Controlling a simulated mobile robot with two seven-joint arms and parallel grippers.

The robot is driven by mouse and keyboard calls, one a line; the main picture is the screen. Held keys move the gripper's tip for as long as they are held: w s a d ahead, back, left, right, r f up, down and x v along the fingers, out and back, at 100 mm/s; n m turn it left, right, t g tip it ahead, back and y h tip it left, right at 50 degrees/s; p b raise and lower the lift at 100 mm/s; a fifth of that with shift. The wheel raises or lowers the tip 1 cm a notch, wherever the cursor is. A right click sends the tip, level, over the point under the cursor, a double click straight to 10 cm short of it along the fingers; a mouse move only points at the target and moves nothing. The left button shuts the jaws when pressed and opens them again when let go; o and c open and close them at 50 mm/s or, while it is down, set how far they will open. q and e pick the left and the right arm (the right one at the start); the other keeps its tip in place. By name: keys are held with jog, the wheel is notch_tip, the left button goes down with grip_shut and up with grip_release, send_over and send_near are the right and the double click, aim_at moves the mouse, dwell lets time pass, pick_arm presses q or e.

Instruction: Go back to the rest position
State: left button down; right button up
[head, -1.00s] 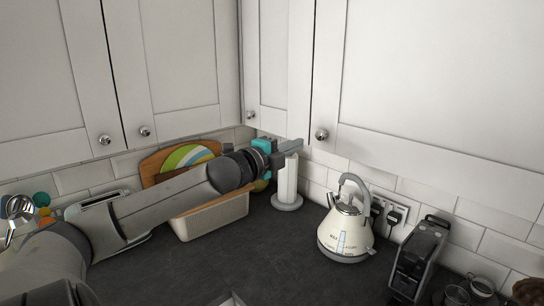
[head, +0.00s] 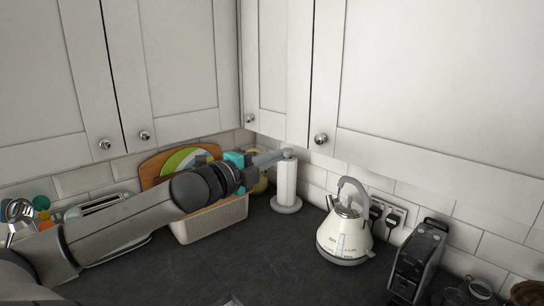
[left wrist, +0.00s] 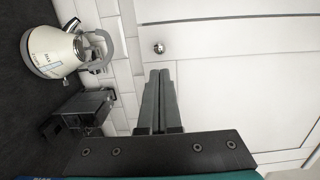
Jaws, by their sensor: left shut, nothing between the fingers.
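My left gripper (head: 278,156) is at the end of the grey arm that comes in from the left in the head view. It is shut and empty, raised above the worktop below the wall cupboards. Its tip overlaps the top of the paper towel holder (head: 286,182) in the picture; I cannot tell whether they touch. In the left wrist view the shut fingers (left wrist: 160,74) lie side by side with nothing between them, against the white cupboard doors. My right gripper is not in view.
A cream kettle (head: 345,232) and a dark toaster-like appliance (head: 417,262) stand at the right on the slate worktop (head: 260,260). A cream bin (head: 212,222) and round boards (head: 152,168) are behind my arm. White cupboards (head: 430,90) hang above. The front middle worktop is clear.

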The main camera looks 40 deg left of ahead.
pick_arm(q)
jog(key=shift+s, duration=0.1)
